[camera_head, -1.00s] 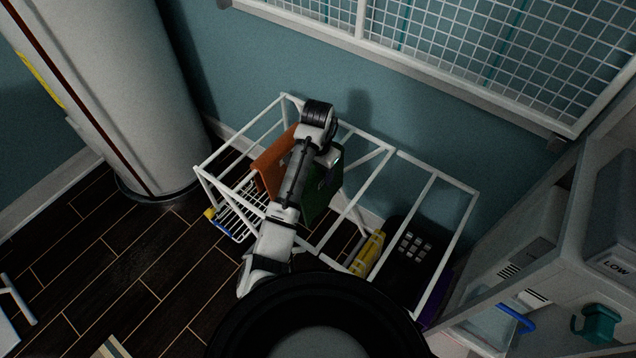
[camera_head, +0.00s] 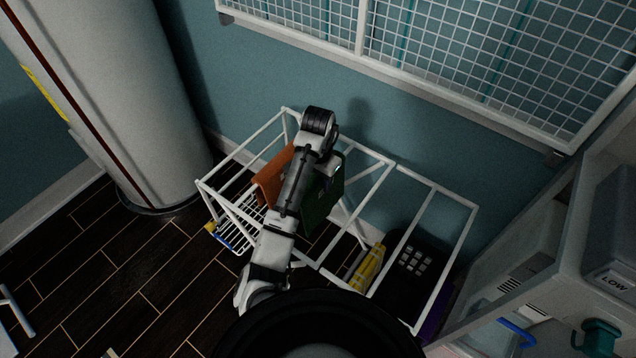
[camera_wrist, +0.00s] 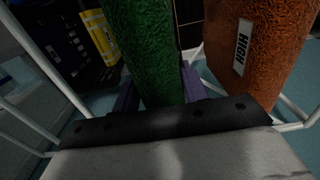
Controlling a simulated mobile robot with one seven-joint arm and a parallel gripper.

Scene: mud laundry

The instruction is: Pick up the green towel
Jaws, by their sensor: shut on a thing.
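The green towel (camera_head: 322,208) hangs at the white drying rack (camera_head: 379,178), partly hidden behind my arm in the head view. In the wrist view the green towel (camera_wrist: 150,50) runs down between the two fingers of my gripper (camera_wrist: 158,95), which is shut on it. My gripper is mostly hidden by my arm in the head view. I cannot tell whether the towel is clear of the rack's bars.
An orange towel (camera_head: 271,180) labelled HIGH hangs close beside the green one; it also shows in the wrist view (camera_wrist: 258,50). A yellow item (camera_head: 368,268) and a black basket (camera_head: 413,262) lie lower right. A white cylinder (camera_head: 140,110) stands left; a wire grid (camera_head: 450,50) is on the wall.

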